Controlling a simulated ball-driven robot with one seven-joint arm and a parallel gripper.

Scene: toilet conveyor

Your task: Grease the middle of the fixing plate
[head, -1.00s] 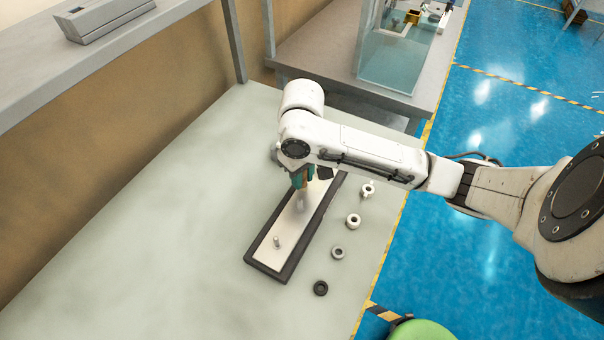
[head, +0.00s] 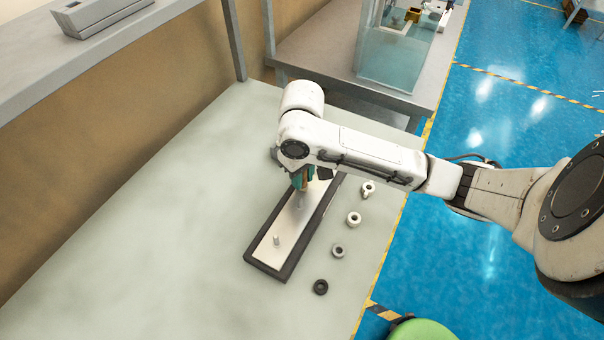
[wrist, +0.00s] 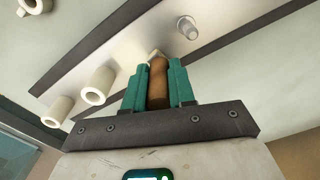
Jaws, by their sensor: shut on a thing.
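The fixing plate (head: 288,228) is a long pale plate with a dark rim, lying on the table at a slant; it also shows in the wrist view (wrist: 130,52). A metal stud (head: 276,240) stands upright near its front end. One stud (wrist: 187,28) shows beyond my gripper in the wrist view. My gripper (head: 302,182) is over the plate, towards its far part. In the wrist view its teal fingers (wrist: 156,84) are shut on a brown, round-sided handle (wrist: 158,80). The handle's lower end points at the plate; whether it touches cannot be told. My arm hides the plate's far end.
Along the plate's right side lie a pale fitting (head: 368,189), a white ring (head: 353,219), a grey nut (head: 338,251) and a black ring (head: 320,287). The table (head: 150,250) is clear to the left. A glass-sided box (head: 395,50) stands on the bench behind.

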